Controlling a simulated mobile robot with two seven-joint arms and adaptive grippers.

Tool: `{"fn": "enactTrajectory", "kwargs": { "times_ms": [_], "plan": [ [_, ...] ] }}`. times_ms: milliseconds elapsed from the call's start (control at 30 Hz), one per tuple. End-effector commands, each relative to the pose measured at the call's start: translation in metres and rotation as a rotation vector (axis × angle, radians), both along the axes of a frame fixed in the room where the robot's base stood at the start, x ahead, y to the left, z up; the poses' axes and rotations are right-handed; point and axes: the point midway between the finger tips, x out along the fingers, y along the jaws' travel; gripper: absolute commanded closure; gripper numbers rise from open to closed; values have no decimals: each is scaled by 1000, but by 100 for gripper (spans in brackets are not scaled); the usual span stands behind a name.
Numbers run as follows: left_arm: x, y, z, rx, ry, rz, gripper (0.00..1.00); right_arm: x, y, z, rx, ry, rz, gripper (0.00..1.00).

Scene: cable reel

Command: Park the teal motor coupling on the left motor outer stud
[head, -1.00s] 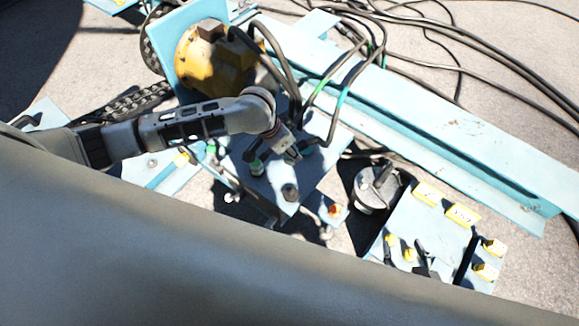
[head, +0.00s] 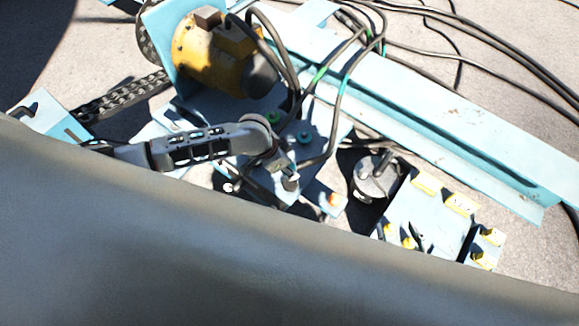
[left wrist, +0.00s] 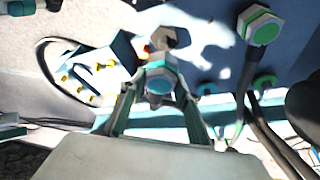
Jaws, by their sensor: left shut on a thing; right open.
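My left gripper (head: 286,176) reaches in from the left in the head view, over the blue plate (head: 328,137) beside the motor. In the left wrist view its fingers (left wrist: 157,90) are shut on the teal motor coupling (left wrist: 160,77). The coupling is at a brown hexagonal stud (left wrist: 174,37), overlapping it in this view; I cannot tell whether it is seated. In the head view the gripper hides the held coupling. The yellow motor (head: 205,52) stands behind the plate. I do not see my right gripper.
Other couplings, one green-ringed (head: 275,118) and one teal (head: 303,136), sit near cables. A grey cylinder (head: 377,178) and a panel with yellow tags (head: 415,205) stand to the right. A blue beam (head: 450,120) and loose black cables lie behind. My grey arm link covers the foreground.

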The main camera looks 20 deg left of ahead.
Motion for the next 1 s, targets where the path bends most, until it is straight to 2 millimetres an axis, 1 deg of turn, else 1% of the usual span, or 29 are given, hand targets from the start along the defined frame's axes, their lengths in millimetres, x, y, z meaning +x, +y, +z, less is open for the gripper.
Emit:
{"fn": "enactTrajectory", "kwargs": {
  "times_ms": [33, 100, 467, 700, 1000],
  "plan": [
    [1, 0, -8, -2, -1, 1, 94, 0, -1, -10, -2, 0, 0, 49],
    [0, 0, -14, -2, 1, 1, 94, -1, -2, -20, -4, 6, -2, 49],
    [-1, 0, -40, -1, 4, 1, 94, -12, -6, -66, -11, 41, -6, 49],
    [0, -1, -55, -3, 2, 2, 94, -14, -6, -72, -10, 48, -7, 49],
    [1, -1, -56, -2, 0, 1, 94, -11, -5, -65, -7, 37, -9, 49]
  ]
}}
